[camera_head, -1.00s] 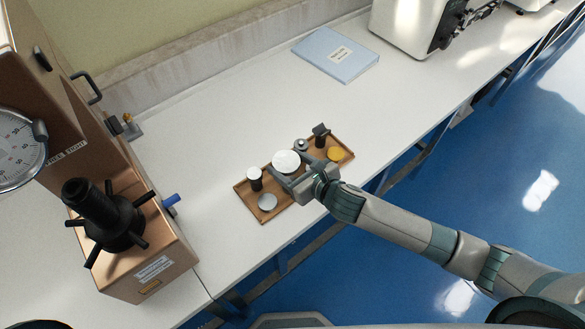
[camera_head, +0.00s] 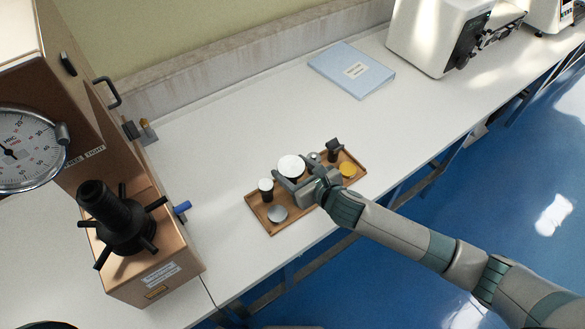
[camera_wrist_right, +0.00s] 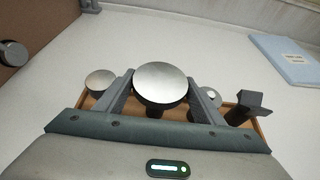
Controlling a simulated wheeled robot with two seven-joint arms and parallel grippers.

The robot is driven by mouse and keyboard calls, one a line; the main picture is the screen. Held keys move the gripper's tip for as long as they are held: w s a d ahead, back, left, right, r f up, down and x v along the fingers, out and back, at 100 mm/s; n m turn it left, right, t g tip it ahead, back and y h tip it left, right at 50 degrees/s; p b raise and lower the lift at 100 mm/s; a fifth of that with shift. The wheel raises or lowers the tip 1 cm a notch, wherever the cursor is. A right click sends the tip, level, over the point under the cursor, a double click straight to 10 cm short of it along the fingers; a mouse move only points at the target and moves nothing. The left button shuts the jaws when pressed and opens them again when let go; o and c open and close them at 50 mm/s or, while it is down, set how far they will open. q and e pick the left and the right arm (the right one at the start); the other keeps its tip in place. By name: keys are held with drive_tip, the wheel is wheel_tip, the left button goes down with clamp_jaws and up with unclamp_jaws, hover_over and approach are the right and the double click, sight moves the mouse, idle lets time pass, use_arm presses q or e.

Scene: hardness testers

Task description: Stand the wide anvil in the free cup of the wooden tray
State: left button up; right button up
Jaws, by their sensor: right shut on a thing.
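The wide anvil (camera_head: 291,166) has a broad, pale round top on a dark stem, and it also shows in the right wrist view (camera_wrist_right: 160,82). My right gripper (camera_head: 298,175) is shut on it, with one finger on each side below the disc. The anvil looks upright over the back part of the wooden tray (camera_head: 262,228). Whether its foot touches the tray is hidden. The free cup cannot be made out behind the gripper and anvil. My left gripper is not in view.
The tray also holds a white-topped anvil (camera_head: 266,184), a grey disc (camera_head: 277,214), a small round piece (camera_head: 314,157), a dark notched piece (camera_head: 333,148) and a yellow disc (camera_head: 347,169). A tester (camera_head: 150,250) stands left. A blue folder (camera_head: 350,70) lies behind; bench between is clear.

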drive_tip(key=shift+s+r+p, duration=0.1)
drive_tip(key=shift+p, duration=0.25)
drive_tip(key=shift+f, duration=0.6)
idle(0.8)
drive_tip(key=o, duration=1.1)
drive_tip(key=shift+c, duration=0.2)
drive_tip(key=shift+d+f, duration=0.1)
drive_tip(key=shift+f, duration=0.1)
drive_tip(key=shift+c, duration=1.2)
drive_tip(key=shift+r, duration=0.1)
